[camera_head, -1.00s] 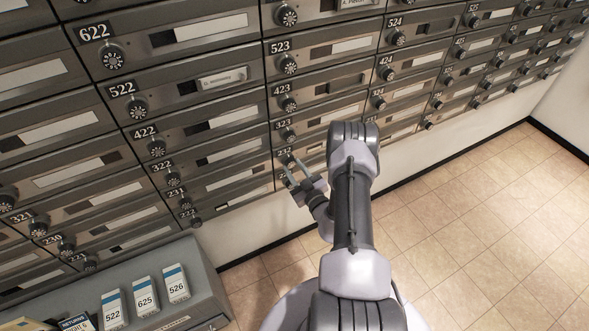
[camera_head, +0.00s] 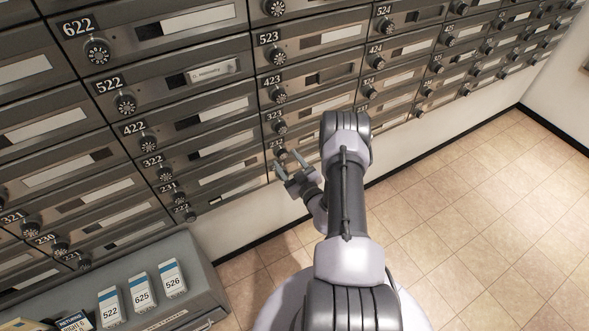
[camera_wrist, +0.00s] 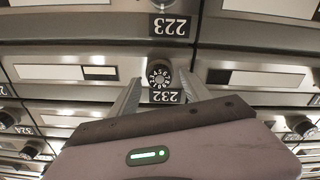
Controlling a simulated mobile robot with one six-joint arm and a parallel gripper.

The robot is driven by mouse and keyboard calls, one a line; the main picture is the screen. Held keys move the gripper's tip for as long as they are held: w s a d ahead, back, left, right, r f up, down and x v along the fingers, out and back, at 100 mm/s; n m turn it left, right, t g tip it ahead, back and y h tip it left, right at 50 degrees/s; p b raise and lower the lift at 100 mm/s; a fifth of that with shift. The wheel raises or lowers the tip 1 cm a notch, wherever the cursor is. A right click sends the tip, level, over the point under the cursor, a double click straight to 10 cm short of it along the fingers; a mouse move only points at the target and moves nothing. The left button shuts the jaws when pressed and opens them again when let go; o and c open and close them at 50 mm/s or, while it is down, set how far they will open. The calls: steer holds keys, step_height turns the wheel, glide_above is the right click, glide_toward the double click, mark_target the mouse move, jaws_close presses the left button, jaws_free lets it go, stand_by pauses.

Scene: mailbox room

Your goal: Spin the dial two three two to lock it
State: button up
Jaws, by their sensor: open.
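The 232 dial (camera_wrist: 160,74) is a dark round knob with white digits, seen upside down next to its 232 label (camera_wrist: 163,97) in the wrist view. My gripper (camera_wrist: 160,88) is open, with one finger on each side of the label and the tips near the dial. I cannot tell whether the fingers touch the dial. In the head view my gripper (camera_head: 286,160) is at the low 232 dial (camera_head: 281,155), which is small and partly hidden by the fingers. The dial's exact setting is too small to read.
Other mailboxes with dials surround it, including 223 (camera_wrist: 168,25) above in the wrist view. A grey bin (camera_head: 190,255) stands at the lower left with cards marked 522 (camera_head: 110,311), 625 (camera_head: 144,294) and 526 (camera_head: 173,280). Tiled floor (camera_head: 480,200) at the right is clear.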

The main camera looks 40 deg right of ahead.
steer(key=p+v, duration=0.4)
steer(key=v, duration=1.3)
steer(key=shift+p, duration=0.4)
steer(key=shift+w, duration=0.15)
